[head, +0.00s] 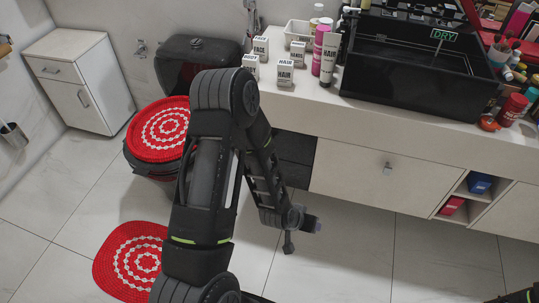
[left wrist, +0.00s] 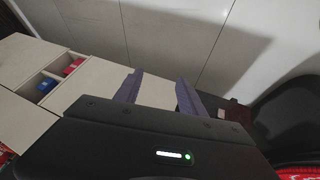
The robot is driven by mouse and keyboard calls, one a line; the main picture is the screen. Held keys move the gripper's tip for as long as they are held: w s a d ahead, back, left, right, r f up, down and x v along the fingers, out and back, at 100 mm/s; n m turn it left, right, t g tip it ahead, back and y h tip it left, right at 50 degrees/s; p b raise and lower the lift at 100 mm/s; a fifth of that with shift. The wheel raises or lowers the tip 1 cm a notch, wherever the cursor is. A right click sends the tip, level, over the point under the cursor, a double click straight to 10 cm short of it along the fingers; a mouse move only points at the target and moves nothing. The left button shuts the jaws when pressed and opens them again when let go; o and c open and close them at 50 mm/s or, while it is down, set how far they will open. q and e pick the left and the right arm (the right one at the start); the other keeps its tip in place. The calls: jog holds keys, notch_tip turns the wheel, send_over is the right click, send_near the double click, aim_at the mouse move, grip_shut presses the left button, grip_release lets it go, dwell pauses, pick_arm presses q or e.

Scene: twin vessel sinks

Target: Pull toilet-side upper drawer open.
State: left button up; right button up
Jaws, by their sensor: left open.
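The dark grey drawers (head: 295,147) sit under the counter's left end, beside the toilet. A seam seems to split them into an upper and a lower front. Both look closed, and my left arm hides part of them; no handle shows. My left gripper (head: 313,224) hangs in front of and below these drawers, over the floor, apart from them. In the left wrist view its two purple fingers (left wrist: 160,92) are spread with nothing between them.
The black toilet with a red-and-white cover (head: 160,130) stands left of the drawers. A wide light drawer (head: 365,177) with a small handle is to their right. Bottles and boxes crowd the counter by a black sink (head: 415,65). A white cabinet (head: 82,80) stands far left.

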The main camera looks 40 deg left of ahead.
pick_arm(q)
jog(key=w+a+f+t+y+b, duration=0.1)
jog(key=w+a+t+b, duration=0.15)
jog(key=w+a, duration=0.35)
jog(key=w+a+f+t+y+b, duration=0.1)
jog(key=w+a+y+b, duration=0.2)
jog(key=a, duration=0.4)
jog(key=w+a+r+t+y+b, duration=0.1)
jog(key=w+a+r+b, duration=0.1)
jog(key=a, duration=0.4)
jog(key=w+a+r+n+t+y+b, duration=0.1)
jog(key=w+a+r+t+b, duration=0.1)
jog(key=a, duration=0.5)
notch_tip(320, 180, up, 2)
jog(key=shift+a+r+b, duration=0.2)
jog(key=shift+r+b, duration=0.05)
jog(key=shift+b, duration=0.5)
pick_arm(e)
notch_tip(320, 180, down, 14)
jog(key=shift+f, duration=0.15)
pick_arm(q)
jog(key=b+x, duration=0.1)
jog(key=x, duration=0.7)
pick_arm(e)
jog(key=shift+w+d+f, duration=0.1)
jog(key=shift+f, duration=0.6)
pick_arm(q)
jog(key=shift+s, duration=0.1)
grip_shut()
